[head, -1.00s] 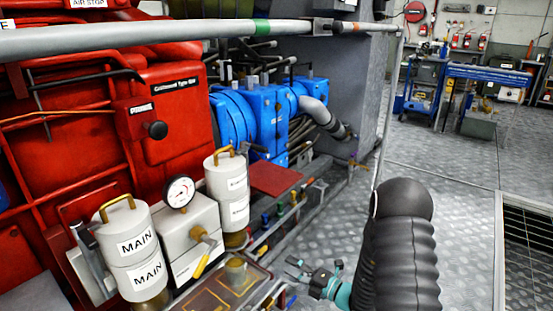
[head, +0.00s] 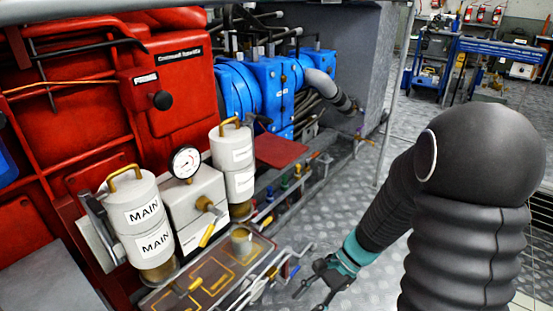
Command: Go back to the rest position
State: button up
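My gripper (head: 312,288) hangs at the lower middle of the head view, at the end of my dark sleeved arm with a teal wrist band. Its dark fingers point down and to the left and are spread apart with nothing between them. It is just right of the low panel with yellow markings (head: 215,285) and seems apart from it. How far it is above the floor is hard to tell.
Two white MAIN canisters (head: 142,215), a pressure gauge (head: 186,162) and a yellow-handled valve (head: 207,235) stand at left before the red engine (head: 75,120). Blue machinery (head: 270,95) is behind. A thin grey post (head: 395,100) rises behind my arm.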

jog(key=s+d+r+n+t+h, duration=0.2)
jog(key=r+n+t, duration=0.1)
jog(key=r, duration=0.4)
jog(key=s+d+r+n+t+h, duration=0.3)
jog(key=r+n, duration=0.1)
jog(key=r, duration=0.3)
jog(key=s+d+r+n+t+h, duration=0.2)
jog(key=d+r+n+t+h, duration=0.1)
jog(key=r, duration=0.4)
jog(key=shift+s+d+n, duration=0.15)
jog(key=shift+s+n, duration=0.25)
jog(key=shift+n, duration=0.3)
